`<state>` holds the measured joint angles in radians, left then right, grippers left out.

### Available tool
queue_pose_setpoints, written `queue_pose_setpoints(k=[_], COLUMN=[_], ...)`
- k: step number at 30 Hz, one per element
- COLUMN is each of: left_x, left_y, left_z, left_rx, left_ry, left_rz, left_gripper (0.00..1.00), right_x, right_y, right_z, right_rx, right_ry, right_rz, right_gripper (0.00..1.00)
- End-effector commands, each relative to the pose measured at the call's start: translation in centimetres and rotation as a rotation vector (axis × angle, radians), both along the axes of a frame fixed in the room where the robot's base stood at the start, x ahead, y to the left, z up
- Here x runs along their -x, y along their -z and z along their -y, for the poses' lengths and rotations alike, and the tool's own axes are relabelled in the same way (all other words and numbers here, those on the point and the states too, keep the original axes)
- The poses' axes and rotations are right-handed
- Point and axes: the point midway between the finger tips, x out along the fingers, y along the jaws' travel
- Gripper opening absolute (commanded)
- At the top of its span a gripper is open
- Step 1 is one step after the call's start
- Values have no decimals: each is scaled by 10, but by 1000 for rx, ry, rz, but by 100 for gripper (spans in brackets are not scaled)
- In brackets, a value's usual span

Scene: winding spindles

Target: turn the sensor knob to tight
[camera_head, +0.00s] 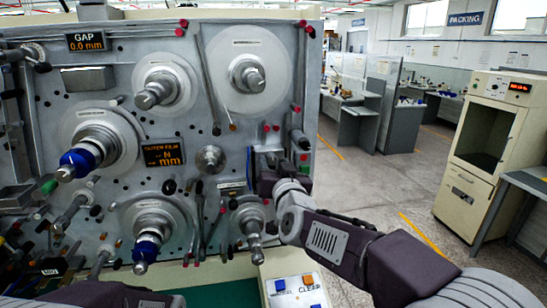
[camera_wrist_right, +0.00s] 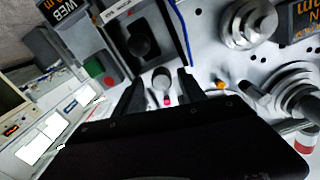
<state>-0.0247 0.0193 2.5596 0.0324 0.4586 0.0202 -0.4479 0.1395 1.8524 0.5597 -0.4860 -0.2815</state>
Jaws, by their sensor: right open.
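The winding machine's grey face panel (camera_head: 110,85) fills the left of the head view. I cannot tell for sure which part is the sensor knob. In the right wrist view a black round knob (camera_wrist_right: 140,42) sits in a dark framed recess, just beyond my fingers. A silver round knob (camera_wrist_right: 247,22) is to its right; it also shows in the head view (camera_head: 210,160). My right gripper (camera_wrist_right: 158,88) is open near the panel, with a small pink-tipped metal pin (camera_wrist_right: 166,99) visible between its fingers. In the head view the right gripper (camera_head: 264,180) partly hides the panel behind it.
Several spindles and rollers stick out around my right gripper, including a lower metal spindle (camera_head: 252,232). Red and green buttons (camera_wrist_right: 107,80) are beside the recess. A white box with blue and orange buttons (camera_head: 295,290) stands below. Open floor lies to the right, before a beige cabinet (camera_head: 480,140).

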Motion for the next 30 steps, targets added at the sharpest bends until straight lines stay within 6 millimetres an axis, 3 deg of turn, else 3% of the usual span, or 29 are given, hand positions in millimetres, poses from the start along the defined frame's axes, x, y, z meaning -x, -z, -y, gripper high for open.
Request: queue_pose_setpoints(k=[5,13,18,30], left_x=[0,0,0,0], left_y=[-8,-7,-7,-1], left_z=[0,0,0,0], left_rx=[0,0,0,0], left_ry=[0,0,0,0], left_rz=[0,0,0,0], left_gripper=[36,36,36,36], right_x=[-19,-21,-21,-21], right_y=[-2,0,0,1], right_z=[-3,-4,-4,-4], right_rx=[0,-1,-1,-54], right_ry=[1,1,1,1], right_rz=[1,0,0,-9], right_gripper=[48,48,1,0])
